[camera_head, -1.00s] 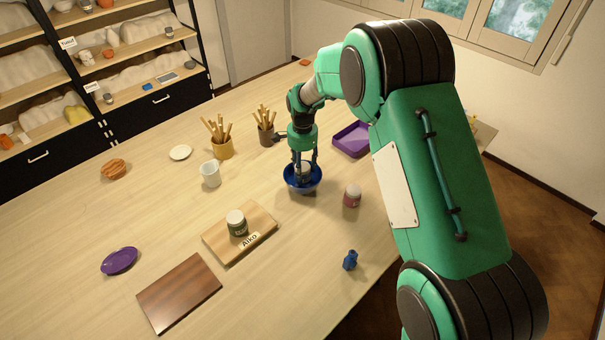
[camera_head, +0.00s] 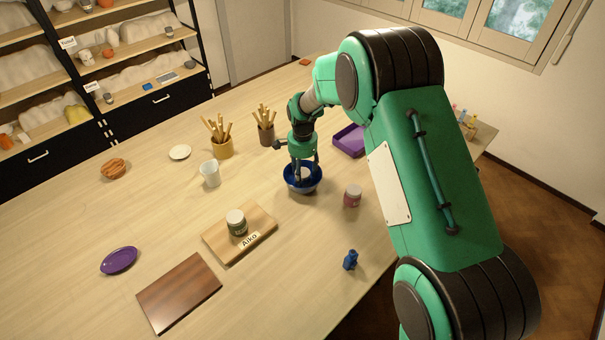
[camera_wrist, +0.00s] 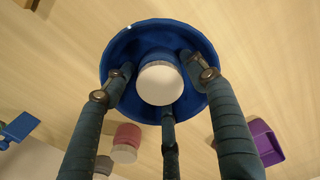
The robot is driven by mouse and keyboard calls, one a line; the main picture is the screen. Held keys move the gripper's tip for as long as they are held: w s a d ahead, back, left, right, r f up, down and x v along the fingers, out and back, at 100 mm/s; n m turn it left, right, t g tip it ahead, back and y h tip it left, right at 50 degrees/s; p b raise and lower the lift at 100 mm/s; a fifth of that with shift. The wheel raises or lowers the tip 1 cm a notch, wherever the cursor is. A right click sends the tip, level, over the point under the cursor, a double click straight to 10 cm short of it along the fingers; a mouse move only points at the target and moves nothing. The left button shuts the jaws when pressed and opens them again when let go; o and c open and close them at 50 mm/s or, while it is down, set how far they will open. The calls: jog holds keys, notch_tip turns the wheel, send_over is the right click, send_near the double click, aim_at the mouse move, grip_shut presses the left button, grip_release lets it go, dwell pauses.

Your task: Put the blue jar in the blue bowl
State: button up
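The blue bowl (camera_head: 303,188) stands on the table under my gripper and fills the upper middle of the wrist view (camera_wrist: 113,55). A jar with a white lid (camera_wrist: 160,83) stands inside it; its lid also shows in the head view (camera_head: 305,173). My gripper (camera_wrist: 158,80) has three fingers reaching down into the bowl around the jar. Small gaps show between the side fingertips and the lid, so the fingers look open. The lower finger appears close to the lid's edge.
A pink jar (camera_head: 352,196) stands right of the bowl, with a purple tray (camera_head: 349,141) behind. A small blue object (camera_head: 350,260) stands nearer the front edge. A dark green jar (camera_head: 237,224) sits on a wooden board (camera_head: 262,218).

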aim_at(303, 172)
jog(key=shift+r, duration=0.1)
notch_tip(303, 172, up, 12)
jog(key=shift+p, duration=0.35)
dwell(0.4)
dwell(0.4)
jog(key=shift+r, duration=0.1)
